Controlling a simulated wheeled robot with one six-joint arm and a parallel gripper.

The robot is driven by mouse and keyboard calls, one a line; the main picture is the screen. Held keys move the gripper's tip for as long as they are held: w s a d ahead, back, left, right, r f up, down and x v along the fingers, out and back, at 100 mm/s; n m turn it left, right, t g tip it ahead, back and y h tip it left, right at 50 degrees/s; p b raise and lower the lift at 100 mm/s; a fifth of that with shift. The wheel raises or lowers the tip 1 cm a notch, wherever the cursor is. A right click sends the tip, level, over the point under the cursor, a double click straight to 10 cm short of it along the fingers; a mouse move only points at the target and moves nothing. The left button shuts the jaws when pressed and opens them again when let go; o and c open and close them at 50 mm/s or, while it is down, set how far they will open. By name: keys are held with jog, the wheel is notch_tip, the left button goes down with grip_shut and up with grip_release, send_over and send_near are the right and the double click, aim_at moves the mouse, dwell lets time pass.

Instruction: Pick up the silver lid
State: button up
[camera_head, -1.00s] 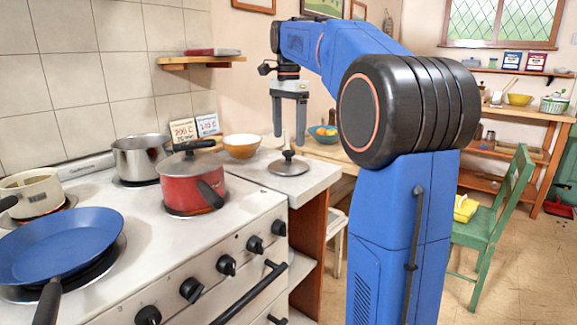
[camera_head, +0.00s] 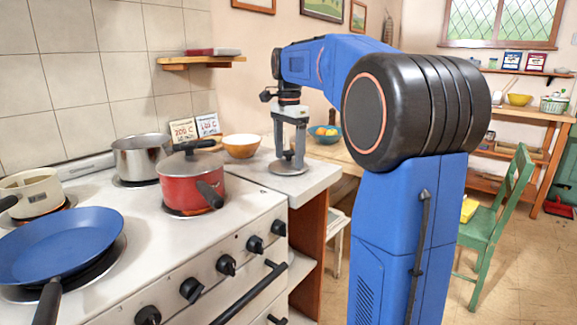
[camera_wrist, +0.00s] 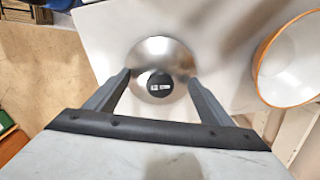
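The silver lid (camera_head: 288,167) lies on the white counter to the right of the stove, beside the red pot. My gripper (camera_head: 290,156) has come down over it, with its fingers pointing down around the dark knob. In the wrist view the lid (camera_wrist: 151,52) shows as a shiny round disc with a black knob (camera_wrist: 160,84) at its middle. The gripper's fingers (camera_wrist: 162,88) stand apart on either side of the knob, with a gap to it on both sides. The knob is partly hidden by the fingers in the head view.
An orange-rimmed white bowl (camera_head: 241,147) stands on the counter just left of the lid. The red pot (camera_head: 191,182), a steel pot (camera_head: 141,157) and a blue pan (camera_head: 60,245) are on the stove. The counter's front edge (camera_head: 316,190) is close to the lid.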

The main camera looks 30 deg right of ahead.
jog(key=c, duration=1)
jog(key=shift+c, duration=0.8)
jog(key=shift+s, duration=0.1)
